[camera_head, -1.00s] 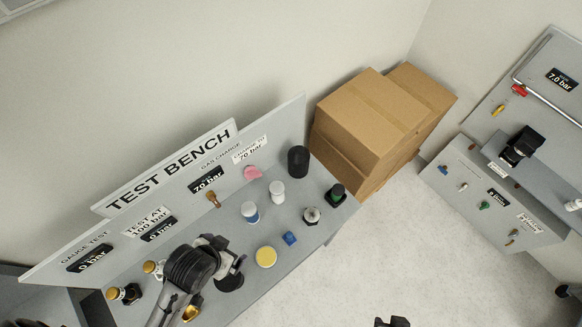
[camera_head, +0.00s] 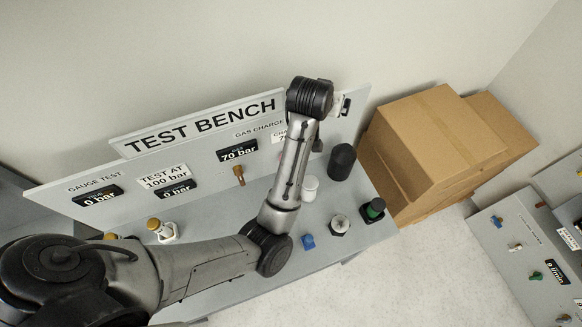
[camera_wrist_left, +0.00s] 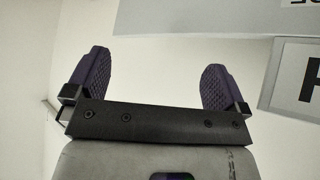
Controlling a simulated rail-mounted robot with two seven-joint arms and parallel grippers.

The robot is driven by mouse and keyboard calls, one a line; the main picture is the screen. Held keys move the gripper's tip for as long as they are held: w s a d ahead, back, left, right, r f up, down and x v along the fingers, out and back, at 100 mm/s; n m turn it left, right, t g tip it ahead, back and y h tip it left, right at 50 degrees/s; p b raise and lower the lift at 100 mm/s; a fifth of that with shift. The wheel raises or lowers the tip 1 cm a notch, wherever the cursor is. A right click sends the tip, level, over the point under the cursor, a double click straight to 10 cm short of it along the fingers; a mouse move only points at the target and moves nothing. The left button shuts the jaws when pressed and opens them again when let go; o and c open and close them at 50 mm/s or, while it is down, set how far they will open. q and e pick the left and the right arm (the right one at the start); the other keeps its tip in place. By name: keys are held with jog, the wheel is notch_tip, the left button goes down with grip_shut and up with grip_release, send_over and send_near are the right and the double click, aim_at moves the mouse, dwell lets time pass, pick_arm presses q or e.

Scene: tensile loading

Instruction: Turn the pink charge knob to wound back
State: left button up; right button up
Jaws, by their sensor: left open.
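The knob does not show there. My right gripper is out of view.
A black cap (camera_head: 341,161), white cylinder (camera_head: 309,187), blue block (camera_head: 308,241) and green-topped fitting (camera_head: 374,208) stand on the bench. A brass valve (camera_head: 239,174) is on the board. Cardboard boxes (camera_head: 430,140) stand to the right, with clear floor in front.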

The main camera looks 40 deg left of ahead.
pick_arm(q)
jog(key=w+d+f+n+g+y+b, duration=0.25)
jog(key=f+g, duration=0.75)
jog(key=f, duration=0.6)
jog(key=s+a+f+n+g+y, duration=0.1)
jog(key=s+a+f, duration=0.1)
jog(key=s+f, duration=0.1)
jog(key=s+a+f+n+g+y+b, duration=0.1)
jog(key=s+a+f, duration=0.2)
jog(key=f, duration=0.1)
jog(key=s+a+f+n+y, duration=0.1)
jog(key=s+a+f+n, duration=0.1)
jog(key=s+a+f, duration=0.1)
jog(key=shift+a+f+g, duration=0.2)
jog(key=shift+f+g, duration=0.2)
jog(key=shift+f, duration=0.35)
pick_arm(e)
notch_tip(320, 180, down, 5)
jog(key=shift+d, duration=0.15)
pick_arm(q)
jog(key=shift+c, duration=0.4)
